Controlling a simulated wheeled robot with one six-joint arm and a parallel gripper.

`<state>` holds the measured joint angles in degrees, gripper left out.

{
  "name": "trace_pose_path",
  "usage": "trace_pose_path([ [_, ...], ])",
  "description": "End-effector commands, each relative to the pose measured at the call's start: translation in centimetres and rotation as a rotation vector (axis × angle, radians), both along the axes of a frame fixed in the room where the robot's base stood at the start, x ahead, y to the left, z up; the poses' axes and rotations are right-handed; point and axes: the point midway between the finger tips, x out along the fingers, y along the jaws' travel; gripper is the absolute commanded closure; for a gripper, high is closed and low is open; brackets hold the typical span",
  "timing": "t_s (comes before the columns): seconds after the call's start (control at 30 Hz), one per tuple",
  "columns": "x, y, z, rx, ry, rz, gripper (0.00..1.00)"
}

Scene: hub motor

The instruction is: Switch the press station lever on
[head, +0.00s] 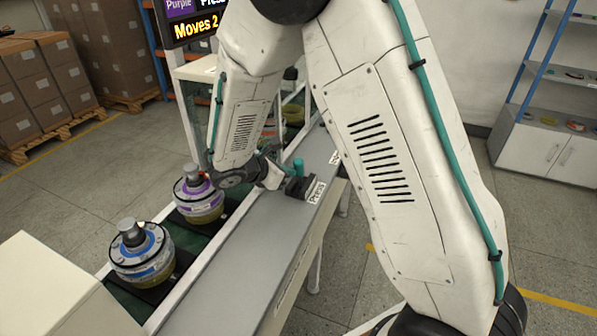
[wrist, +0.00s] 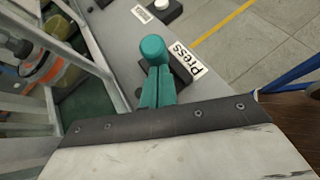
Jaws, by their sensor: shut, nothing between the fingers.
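The press station lever (head: 298,166) is a teal, round-topped handle on a small black base beside a white "Press" label (head: 316,191), on the grey rail. In the wrist view the lever's rounded knob (wrist: 153,48) appears just beyond my fingertips, with the black base and the label (wrist: 198,62) to its right. My gripper (head: 281,172) is at the lever's left side in the head view. In the wrist view its teal fingers (wrist: 158,72) are together, with nothing between them. They overlap the lever's lower part, so I cannot tell whether they touch it.
Two hub motors, one purple-ringed (head: 200,199) and one blue-ringed (head: 142,257), sit on the green conveyor left of the rail. A display (head: 192,20) reads "Moves 2". A white button (wrist: 163,4) lies farther along the rail. Stacked boxes (head: 40,85) stand back left.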

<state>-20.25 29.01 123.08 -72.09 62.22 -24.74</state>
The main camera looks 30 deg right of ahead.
Motion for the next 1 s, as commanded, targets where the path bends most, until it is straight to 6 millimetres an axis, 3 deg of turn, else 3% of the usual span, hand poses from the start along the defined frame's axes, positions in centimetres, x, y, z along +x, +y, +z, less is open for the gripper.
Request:
trace_pose_path([
  [0.03,0.3,0.7,0.3,0.012,0.006,0.012,1.00],
  [0.57,0.8,0.3,0.8,0.013,0.011,0.015,1.00],
  [0.83,0.1,3.4,0.4,0.013,0.010,0.005,1.00],
  [1.0,-0.8,6.4,3.3,0.016,0.007,0.006,1.00],
])
